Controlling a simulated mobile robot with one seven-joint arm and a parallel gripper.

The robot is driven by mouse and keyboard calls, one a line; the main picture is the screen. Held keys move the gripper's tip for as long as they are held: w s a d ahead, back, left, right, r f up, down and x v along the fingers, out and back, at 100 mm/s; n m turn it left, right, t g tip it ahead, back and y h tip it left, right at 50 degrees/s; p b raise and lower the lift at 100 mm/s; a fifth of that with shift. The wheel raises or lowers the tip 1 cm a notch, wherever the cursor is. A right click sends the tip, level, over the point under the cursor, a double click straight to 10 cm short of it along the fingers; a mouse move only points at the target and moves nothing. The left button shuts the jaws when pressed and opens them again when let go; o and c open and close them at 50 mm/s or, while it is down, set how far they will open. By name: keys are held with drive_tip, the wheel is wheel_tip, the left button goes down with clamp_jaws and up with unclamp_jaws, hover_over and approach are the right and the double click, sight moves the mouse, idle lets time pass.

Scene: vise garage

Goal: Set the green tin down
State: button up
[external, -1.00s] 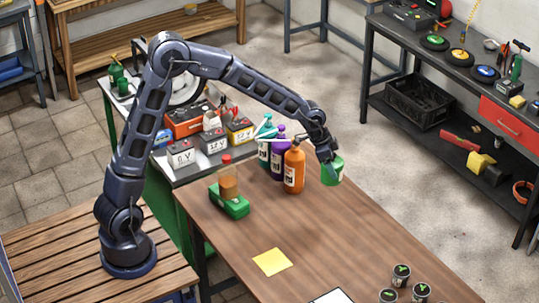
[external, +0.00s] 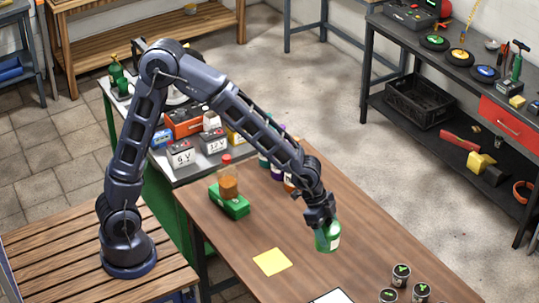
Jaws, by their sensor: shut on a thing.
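My gripper (external: 322,222) is shut on the green tin (external: 328,238), a small green can with a pale label. The tin hangs at the gripper's tips over the wooden table (external: 390,245), to the right of the yellow square. I cannot tell whether its bottom touches the tabletop. The upper part of the tin is hidden by the gripper.
A yellow square (external: 272,262) lies flat on the table, left of the tin. A green block (external: 229,201) with an amber bottle stands further left. Bottles behind my forearm are mostly hidden. Several dark tins (external: 401,275) stand front right. Wood between them is bare.

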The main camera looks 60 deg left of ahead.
wheel_tip(320, 180, down, 19)
drive_tip(key=shift+f, duration=0.1)
idle(0.6)
drive_tip(key=o, duration=1.3)
drive_tip(key=shift+f, duration=0.1)
